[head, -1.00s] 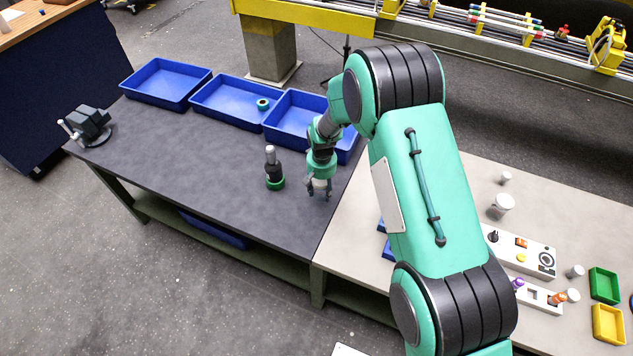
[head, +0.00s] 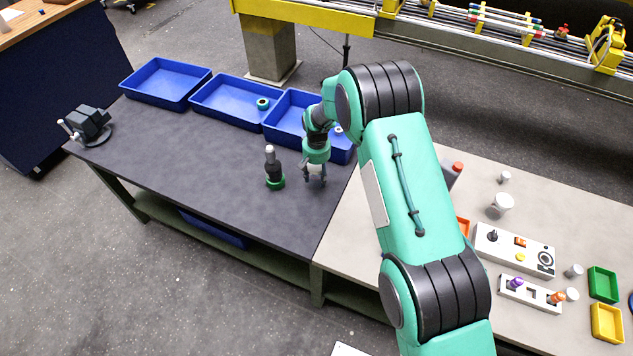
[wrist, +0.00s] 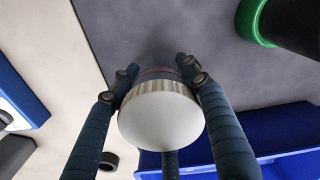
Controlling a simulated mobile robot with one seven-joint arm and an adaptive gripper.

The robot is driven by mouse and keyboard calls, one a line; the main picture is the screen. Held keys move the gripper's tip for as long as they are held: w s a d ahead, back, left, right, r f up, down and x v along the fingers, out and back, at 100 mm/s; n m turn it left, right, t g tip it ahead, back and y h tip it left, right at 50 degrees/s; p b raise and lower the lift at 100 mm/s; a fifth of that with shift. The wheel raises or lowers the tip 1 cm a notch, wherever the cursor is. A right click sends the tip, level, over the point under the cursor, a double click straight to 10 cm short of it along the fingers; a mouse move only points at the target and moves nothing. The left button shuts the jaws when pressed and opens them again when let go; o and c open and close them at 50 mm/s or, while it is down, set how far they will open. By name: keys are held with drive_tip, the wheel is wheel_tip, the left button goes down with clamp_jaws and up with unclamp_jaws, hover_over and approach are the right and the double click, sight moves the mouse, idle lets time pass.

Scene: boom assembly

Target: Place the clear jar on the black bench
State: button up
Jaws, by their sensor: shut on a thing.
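My gripper (head: 314,181) is over the right part of the black bench (head: 200,165). Its fingers are shut around the clear jar. In the wrist view the jar's round white lid (wrist: 161,122) faces the camera, with the ribbed rim between the fingers. The jar's body is mostly hidden below the lid. In the head view only a pale bit of the jar (head: 315,169) shows between the fingers. I cannot tell whether its base touches the bench top.
A dark bottle with a green base (head: 274,170) stands just left of my gripper. Blue trays (head: 165,82) line the bench's back edge. A vise (head: 88,126) sits at the far left. The bench's middle is clear. A pale bench (head: 345,235) adjoins on the right.

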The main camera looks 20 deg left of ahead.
sight(317, 182)
drive_tip(key=shift+f, duration=1.75)
drive_tip(key=shift+f, duration=0.1)
drive_tip(key=o, duration=1.4)
wheel_tip(317, 182, up, 12)
drive_tip(key=shift+r, duration=0.1)
drive_tip(key=shift+w+r, duration=0.1)
